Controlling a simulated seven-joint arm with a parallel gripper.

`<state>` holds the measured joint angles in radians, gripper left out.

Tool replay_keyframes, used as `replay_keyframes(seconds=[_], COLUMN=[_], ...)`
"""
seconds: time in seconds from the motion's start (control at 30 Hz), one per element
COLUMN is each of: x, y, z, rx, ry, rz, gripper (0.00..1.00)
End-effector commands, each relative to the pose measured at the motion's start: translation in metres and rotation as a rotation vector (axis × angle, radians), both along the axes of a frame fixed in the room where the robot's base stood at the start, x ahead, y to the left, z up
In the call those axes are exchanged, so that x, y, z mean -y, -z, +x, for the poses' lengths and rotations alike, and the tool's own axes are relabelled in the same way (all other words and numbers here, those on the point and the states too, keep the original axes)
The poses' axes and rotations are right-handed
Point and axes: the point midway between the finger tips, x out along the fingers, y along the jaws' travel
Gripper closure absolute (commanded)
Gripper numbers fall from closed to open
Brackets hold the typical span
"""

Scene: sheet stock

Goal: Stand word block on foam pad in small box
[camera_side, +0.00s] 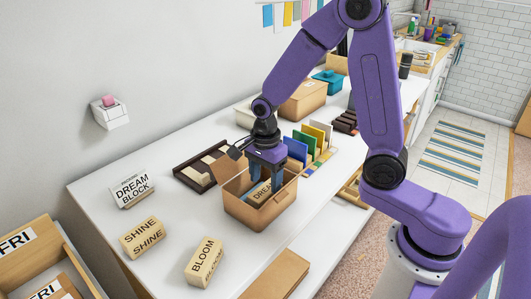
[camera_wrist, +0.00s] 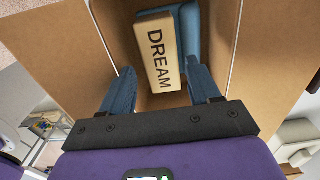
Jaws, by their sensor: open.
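The word block (camera_wrist: 160,55), pale wood with DREAM on it, is inside the small open cardboard box (camera_side: 257,214). A blue foam pad (camera_wrist: 190,32) shows beside and under the block's edge in the wrist view. The block's DREAM face (camera_side: 261,191) also shows in the side view; I cannot tell whether it stands fully upright or leans. My gripper (camera_wrist: 158,70) points down into the box. Its blue fingers are open, one on each side of the block, with gaps visible. The block's lower end and most of the pad are hidden.
A dark tray (camera_side: 192,181) and a rack of coloured cards (camera_side: 312,142) flank the box. The table's front-left area is free around the blocks.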

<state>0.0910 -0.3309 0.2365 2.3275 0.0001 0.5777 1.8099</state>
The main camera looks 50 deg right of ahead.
Motion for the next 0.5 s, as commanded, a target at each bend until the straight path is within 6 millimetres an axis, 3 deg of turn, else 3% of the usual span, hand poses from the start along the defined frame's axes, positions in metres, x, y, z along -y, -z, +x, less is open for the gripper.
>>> replay_keyframes(seconds=[0.3,0.5], x=[0.0,0.0], y=[-0.06,-0.08], z=[0.001,0.001], rx=[0.007,0.003], ry=[0.001,0.0], rz=[0.002,0.001], gripper=[0.38,0.38])
